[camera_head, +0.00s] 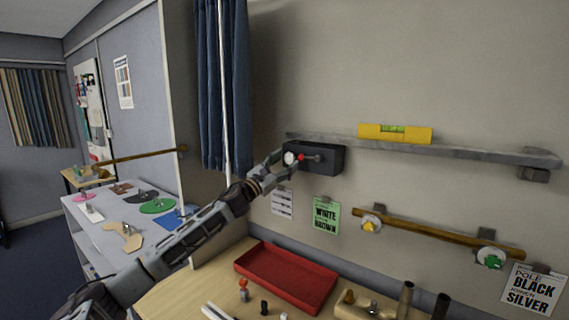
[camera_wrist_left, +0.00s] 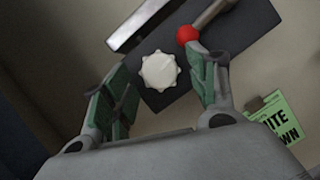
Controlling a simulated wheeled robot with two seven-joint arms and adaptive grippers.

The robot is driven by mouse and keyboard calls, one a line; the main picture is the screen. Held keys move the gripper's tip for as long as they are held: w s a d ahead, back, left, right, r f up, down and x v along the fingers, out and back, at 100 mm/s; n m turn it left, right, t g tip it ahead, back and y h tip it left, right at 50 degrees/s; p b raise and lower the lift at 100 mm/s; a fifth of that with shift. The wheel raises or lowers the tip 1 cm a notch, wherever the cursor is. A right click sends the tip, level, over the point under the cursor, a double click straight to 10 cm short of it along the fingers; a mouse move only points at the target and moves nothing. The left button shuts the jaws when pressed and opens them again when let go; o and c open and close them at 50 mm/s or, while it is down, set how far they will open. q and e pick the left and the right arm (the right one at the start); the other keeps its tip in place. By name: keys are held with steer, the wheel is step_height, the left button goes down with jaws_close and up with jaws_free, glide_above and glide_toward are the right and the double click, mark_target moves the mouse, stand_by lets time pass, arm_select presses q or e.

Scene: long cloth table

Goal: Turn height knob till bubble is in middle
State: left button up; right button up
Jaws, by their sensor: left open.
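The white scalloped height knob (camera_head: 290,158) sits on a dark box (camera_head: 327,160) fixed to the wall under the left end of a grey rail (camera_head: 471,153). In the left wrist view the knob (camera_wrist_left: 159,71) lies between the fingers of my left gripper (camera_wrist_left: 163,85), which is open around it with gaps on both sides. A red-balled lever (camera_wrist_left: 187,35) is beside the right finger; I cannot tell if they touch. A yellow level (camera_head: 395,133) with a green vial (camera_head: 392,129) rests on the rail. The bubble is too small to place. My right gripper is not in view.
A wooden pole (camera_head: 440,233) hangs below on wall brackets. A red tray (camera_head: 287,277) and several small parts lie on the wooden table (camera_head: 206,282). A green label (camera_head: 326,215) is on the wall below the box. A blue curtain (camera_head: 222,85) hangs left of the box.

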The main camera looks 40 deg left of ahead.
arm_select(q)
steer(key=shift+w, duration=0.15)
steer(key=c, duration=1)
steer(key=shift+d+n+y, duration=0.1)
steer(key=shift+n+y, duration=0.3)
steer(key=shift+n, duration=0.3)
steer(key=shift+n+y, duration=0.4)
steer(key=shift+n, duration=0.4)
steer(key=shift+d+n+y, duration=0.1)
steer(key=shift+n+y, duration=0.5)
steer(key=shift+n, duration=0.4)
steer(key=n+y, duration=0.2)
steer(key=n, duration=0.1)
steer(key=shift+d+r, duration=0.1)
steer(key=shift+d+n+g+y+p, duration=0.15)
steer(key=shift+n+y+p, duration=0.4)
steer(key=shift+n, duration=0.7)
steer(key=shift+a+n+g+y+p, duration=0.15)
steer(key=shift+n+y+p, duration=0.35)
steer(key=shift+n, duration=0.75)
steer(key=shift+d, duration=0.1)
